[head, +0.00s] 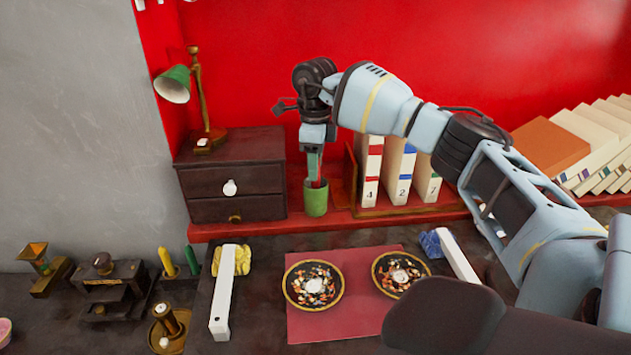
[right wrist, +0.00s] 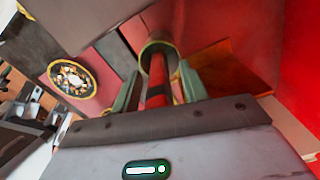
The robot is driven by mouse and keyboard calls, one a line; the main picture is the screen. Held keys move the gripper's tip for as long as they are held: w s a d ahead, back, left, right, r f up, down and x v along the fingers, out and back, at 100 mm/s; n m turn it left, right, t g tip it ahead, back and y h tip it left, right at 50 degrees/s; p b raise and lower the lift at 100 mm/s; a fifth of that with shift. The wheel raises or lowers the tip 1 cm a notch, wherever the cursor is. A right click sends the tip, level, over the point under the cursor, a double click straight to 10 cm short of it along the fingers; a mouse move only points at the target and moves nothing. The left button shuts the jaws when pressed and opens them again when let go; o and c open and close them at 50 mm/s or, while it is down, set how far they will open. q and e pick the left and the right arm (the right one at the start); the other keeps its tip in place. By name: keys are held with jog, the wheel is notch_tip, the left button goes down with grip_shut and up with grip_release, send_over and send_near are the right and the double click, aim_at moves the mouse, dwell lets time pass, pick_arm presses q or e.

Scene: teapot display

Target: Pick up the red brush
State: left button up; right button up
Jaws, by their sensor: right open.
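The red brush (right wrist: 157,95) stands in a green cup (head: 316,199) on the red shelf, beside the dark drawer box. In the head view only a little red (head: 322,182) shows at the cup's mouth. My right gripper (head: 314,170) points down just above the cup. In the right wrist view its two fingers are open, one on each side of the brush handle, with the cup's rim (right wrist: 146,52) beyond them. I cannot tell whether a finger touches the handle. My left gripper is not in view.
The drawer box (head: 235,180) with a green lamp (head: 175,84) stands left of the cup. White binders (head: 398,170) stand close on the right. Below lie two decorated plates (head: 313,285) on a red mat (head: 335,322).

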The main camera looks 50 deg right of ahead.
jog(key=shift+f, duration=0.2)
grip_shut()
jog(key=shift+r, duration=0.15)
